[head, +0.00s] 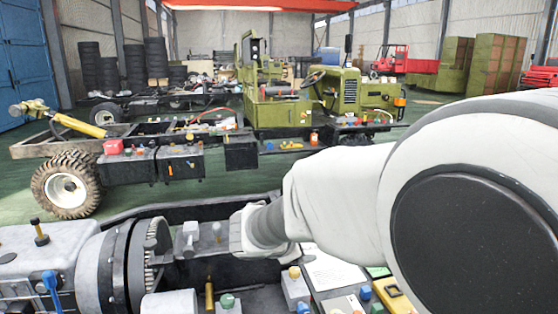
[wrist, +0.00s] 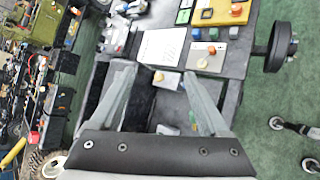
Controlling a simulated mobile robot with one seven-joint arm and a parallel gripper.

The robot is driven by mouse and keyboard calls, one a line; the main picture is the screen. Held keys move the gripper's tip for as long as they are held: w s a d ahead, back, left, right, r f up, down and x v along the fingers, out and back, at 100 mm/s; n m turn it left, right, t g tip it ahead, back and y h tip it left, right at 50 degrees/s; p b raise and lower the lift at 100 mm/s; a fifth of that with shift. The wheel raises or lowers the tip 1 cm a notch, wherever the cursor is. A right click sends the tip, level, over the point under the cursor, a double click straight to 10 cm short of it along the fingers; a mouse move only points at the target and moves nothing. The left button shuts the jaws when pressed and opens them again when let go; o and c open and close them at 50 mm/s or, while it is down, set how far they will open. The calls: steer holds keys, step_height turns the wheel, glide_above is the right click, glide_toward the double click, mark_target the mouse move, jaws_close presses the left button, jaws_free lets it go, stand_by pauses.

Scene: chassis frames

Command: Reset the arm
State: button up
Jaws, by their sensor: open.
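My arm (head: 330,200) reaches in from the right of the head view over the near chassis. Its far end is low in the middle, and I cannot make out the fingers clearly there. In the wrist view my gripper (wrist: 156,72) has its two grey fingers spread apart, with nothing between them. Beyond the fingertips lie a white printed sheet (wrist: 161,46) and small boxes with coloured knobs. The gripper appears apart from them, but its height above them is hard to tell.
Below the arm, the near chassis carries a large gear (head: 152,255) and boxes with knobs, including a yellow one (head: 392,294). A second chassis with a wheel (head: 66,188) stands behind, and a green vehicle (head: 345,92) beyond. Green floor is clear between the chassis.

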steer(key=s+d+r+m+g+y, duration=0.1)
steer(key=s+d+r+m+g, duration=0.25)
steer(key=s+d+m, duration=0.95)
steer(key=s+a+m+y, duration=0.4)
steer(key=s+m, duration=0.3)
steer(key=s, duration=0.5)
steer(key=shift+s+m, duration=0.3)
steer(key=shift+s, duration=0.05)
steer(key=shift+c, duration=0.3)
